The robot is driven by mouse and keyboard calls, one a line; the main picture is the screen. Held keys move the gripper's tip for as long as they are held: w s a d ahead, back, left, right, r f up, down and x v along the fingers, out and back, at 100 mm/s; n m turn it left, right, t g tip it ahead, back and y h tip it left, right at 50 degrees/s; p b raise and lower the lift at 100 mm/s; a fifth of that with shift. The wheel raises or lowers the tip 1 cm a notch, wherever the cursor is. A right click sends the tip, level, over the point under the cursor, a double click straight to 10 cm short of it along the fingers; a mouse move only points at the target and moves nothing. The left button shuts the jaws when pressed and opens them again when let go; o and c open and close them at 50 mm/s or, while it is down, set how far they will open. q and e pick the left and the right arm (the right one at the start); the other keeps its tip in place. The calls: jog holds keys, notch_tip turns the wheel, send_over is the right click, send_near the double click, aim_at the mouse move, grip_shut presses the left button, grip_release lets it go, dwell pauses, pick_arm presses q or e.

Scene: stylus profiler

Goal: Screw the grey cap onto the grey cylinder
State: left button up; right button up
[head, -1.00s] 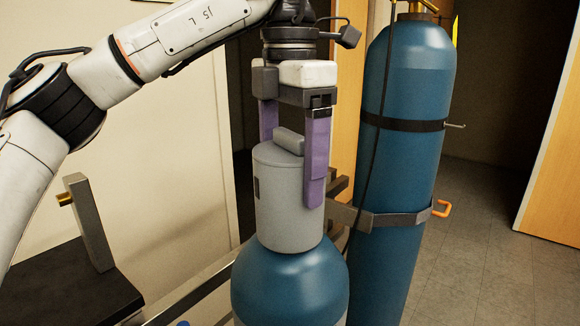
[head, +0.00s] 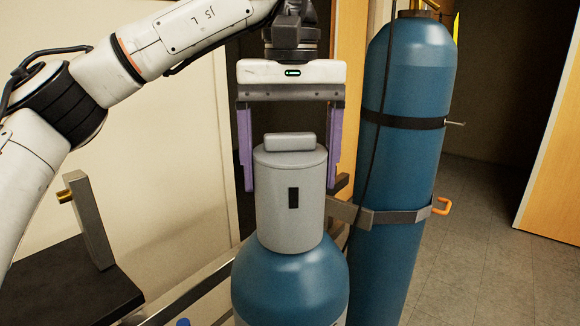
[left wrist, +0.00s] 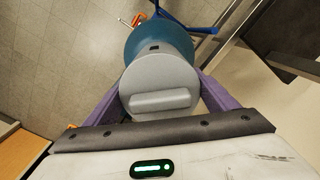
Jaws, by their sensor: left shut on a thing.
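The grey cap (head: 273,215) is a smooth can with a raised bar handle on top and a dark slot in its side, facing me. It sits upright on the rounded blue shoulder of a gas cylinder (head: 290,285). The cylinder's lower body is mostly cut off; a pale edge shows at the bottom. No thread is visible. My left gripper (head: 290,189) points straight down and is shut on the cap, one purple finger on each side. In the left wrist view the cap (left wrist: 158,75) lies between the fingers, its bar across the picture. My right gripper is not in view.
A taller blue cylinder (head: 405,160) stands close behind on the right, strapped to a metal rail, with an orange hook (head: 441,206) beside it. A dark hose runs down its left side. A black bench (head: 70,285) is at the lower left. Open floor lies far right.

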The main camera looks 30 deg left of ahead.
aim_at(290, 133)
pick_arm(q)
jog(key=r+m, duration=0.1)
jog(key=m, duration=0.1)
jog(key=shift+w+r+m, duration=0.1)
jog(key=shift+m, duration=0.3)
jog(key=o, duration=1.9)
jog(key=shift+c, duration=0.2)
jog(key=shift+o, duration=0.9)
jog(key=shift+f, duration=0.35)
jog(key=shift+c, duration=0.3)
jog(key=shift+r, duration=0.1)
notch_tip(290, 133, up, 2)
jog(key=p, duration=0.3)
jog(key=shift+r, duration=0.25)
notch_tip(290, 133, up, 2)
jog(key=shift+r+p, duration=0.2)
jog(key=shift+p, duration=1)
jog(key=shift+r, duration=0.95)
